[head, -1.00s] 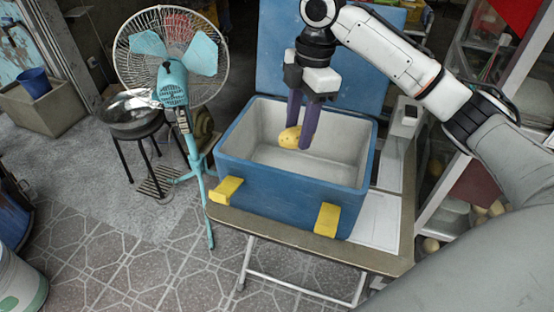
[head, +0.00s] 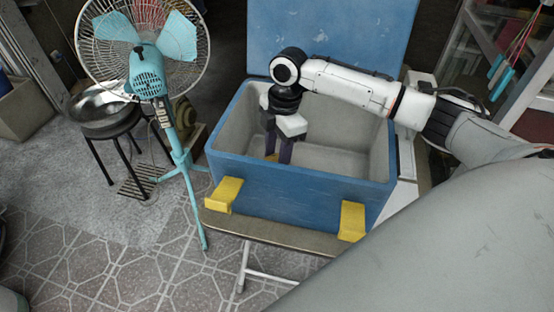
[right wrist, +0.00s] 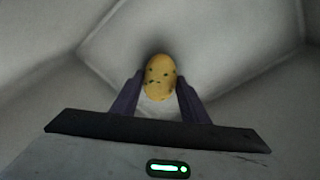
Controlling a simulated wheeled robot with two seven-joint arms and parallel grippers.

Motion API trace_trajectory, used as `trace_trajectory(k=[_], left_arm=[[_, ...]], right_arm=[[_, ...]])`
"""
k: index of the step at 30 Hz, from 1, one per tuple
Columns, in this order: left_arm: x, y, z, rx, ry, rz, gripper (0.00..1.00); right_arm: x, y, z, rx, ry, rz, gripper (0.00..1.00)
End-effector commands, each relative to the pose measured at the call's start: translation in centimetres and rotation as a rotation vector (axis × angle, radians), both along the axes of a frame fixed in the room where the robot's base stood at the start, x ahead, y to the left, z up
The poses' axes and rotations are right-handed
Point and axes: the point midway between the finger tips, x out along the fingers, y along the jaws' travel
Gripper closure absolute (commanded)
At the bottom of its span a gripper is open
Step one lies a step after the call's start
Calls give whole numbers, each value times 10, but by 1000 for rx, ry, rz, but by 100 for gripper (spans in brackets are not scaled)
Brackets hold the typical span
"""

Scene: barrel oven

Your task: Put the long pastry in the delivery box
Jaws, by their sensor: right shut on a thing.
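The delivery box (head: 300,185) is a blue open box with a pale grey inside and yellow latches. Its lid (head: 330,45) stands raised at the back. My right gripper (head: 278,155) reaches down inside the box, and the front wall hides its fingertips. In the right wrist view its two purple fingers (right wrist: 160,98) are shut on the long pastry (right wrist: 160,76), which is yellow-orange with dark green specks. Only a sliver of the pastry shows in the head view. The pale box interior lies around and below it. My left gripper is not in view.
The box stands on a small folding table (head: 280,237). A turquoise fan (head: 150,70) stands close on the left, beside a stool with a metal bowl (head: 100,107). A glass cabinet (head: 480,60) is at the right.

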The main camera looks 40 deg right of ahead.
Motion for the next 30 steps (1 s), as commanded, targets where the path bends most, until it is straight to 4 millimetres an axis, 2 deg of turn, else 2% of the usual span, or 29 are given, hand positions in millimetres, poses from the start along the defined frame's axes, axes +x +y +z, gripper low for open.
trace_trajectory(k=[1,4,16,17,20,30], left_arm=[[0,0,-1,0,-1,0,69],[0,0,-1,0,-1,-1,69],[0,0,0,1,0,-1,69],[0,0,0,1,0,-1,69],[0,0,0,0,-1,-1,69],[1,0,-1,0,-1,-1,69]], right_arm=[[0,0,-9,0,1,0,85],[0,0,-19,0,0,-1,85],[0,0,-23,0,-1,-1,85],[0,0,-23,0,-1,-1,56],[0,0,-23,0,-1,-1,41],[1,0,-20,0,-3,0,41]])
